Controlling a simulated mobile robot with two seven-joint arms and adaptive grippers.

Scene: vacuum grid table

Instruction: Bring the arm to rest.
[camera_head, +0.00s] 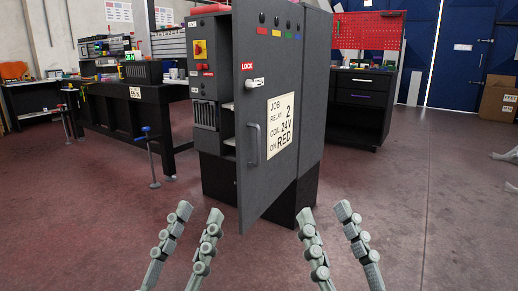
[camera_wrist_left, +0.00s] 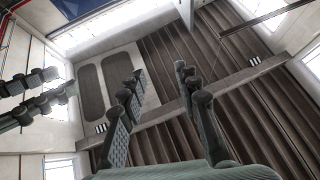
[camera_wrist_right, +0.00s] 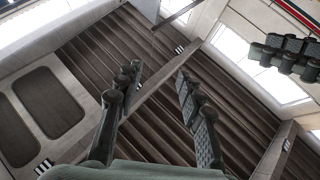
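My left gripper (camera_head: 199,213) is open and empty at the lower middle of the head view, its fingers pointing up. My right gripper (camera_head: 326,210) is open and empty to the right of it. In the left wrist view the left gripper's fingers (camera_wrist_left: 156,80) are spread against the ceiling, with the other gripper's fingers at the left edge. In the right wrist view the right gripper's fingers (camera_wrist_right: 160,75) are spread with nothing between them. Both grippers appear in front of the grey cabinet in the picture, apart from each other.
A grey cabinet (camera_head: 222,75) stands ahead with its labelled door (camera_head: 270,110) swung partly open toward me. A black workbench (camera_head: 115,112) with a blue-handled clamp is at left. A dark drawer unit (camera_head: 362,95) with a red pegboard is behind right. Floor at right (camera_head: 450,200) is mostly clear.

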